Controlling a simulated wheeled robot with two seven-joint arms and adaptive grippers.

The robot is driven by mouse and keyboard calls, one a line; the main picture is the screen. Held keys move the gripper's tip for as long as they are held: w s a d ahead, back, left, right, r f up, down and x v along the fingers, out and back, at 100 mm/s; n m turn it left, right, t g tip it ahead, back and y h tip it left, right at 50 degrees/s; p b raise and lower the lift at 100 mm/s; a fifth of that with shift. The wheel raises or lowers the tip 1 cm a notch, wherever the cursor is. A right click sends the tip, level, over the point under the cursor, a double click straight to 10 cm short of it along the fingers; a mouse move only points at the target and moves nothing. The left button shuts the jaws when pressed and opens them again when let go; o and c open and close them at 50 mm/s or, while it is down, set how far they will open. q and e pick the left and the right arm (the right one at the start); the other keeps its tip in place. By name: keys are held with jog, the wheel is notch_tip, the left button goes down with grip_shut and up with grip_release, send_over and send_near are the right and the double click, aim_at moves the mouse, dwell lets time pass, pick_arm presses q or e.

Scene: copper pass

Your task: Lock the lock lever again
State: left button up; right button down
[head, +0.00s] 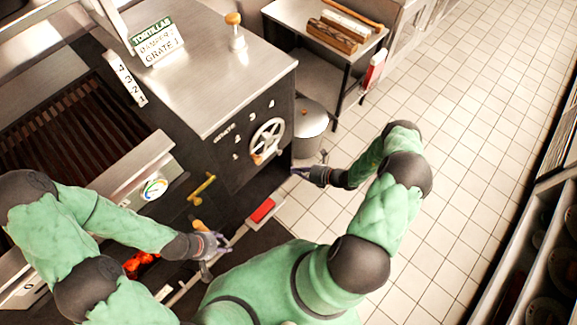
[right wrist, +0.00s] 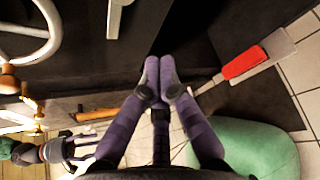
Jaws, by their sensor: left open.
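A brass-yellow lever (head: 203,187), which looks like the lock lever, sits tilted on the dark oven front, left of the pale handwheel (head: 267,140) with its wooden knob. Both also show at the left of the right wrist view, the lever (right wrist: 33,118) below the wheel (right wrist: 40,45). My left gripper (head: 222,246) is open below the lever, apart from it, near an orange wooden handle (head: 198,226). My right gripper (head: 297,172) is right of the wheel, away from the lever; in the right wrist view its fingertips (right wrist: 160,78) are together, with nothing seen between them.
A red-handled tool (head: 262,210) lies low in front of the oven. A grill (head: 60,130) and glowing coals (head: 132,265) are on the left. A metal pot (head: 309,120) stands right of the oven, near a side table (head: 290,12). Tiled floor on the right is clear.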

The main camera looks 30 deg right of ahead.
jog(key=shift+v, duration=1.25)
jog(key=shift+a, duration=0.1)
jog(key=s+a+r+n+g, duration=0.1)
jog(key=s+a+n+g, duration=1.15)
jog(key=a+n, duration=0.35)
jog(key=s+a+r+n+t+h, duration=0.1)
jog(key=a+r+n+h, duration=0.1)
jog(key=n, duration=0.7)
jog(key=s+a+r+n+t+h, duration=0.1)
jog(key=a+r+n+h, duration=0.1)
jog(key=r+n, duration=0.3)
jog(key=n, duration=0.4)
jog(key=shift+s+r+h, duration=0.15)
jog(key=shift+r+h, duration=0.1)
jog(key=shift+h, duration=0.15)
jog(key=shift+t, duration=0.25)
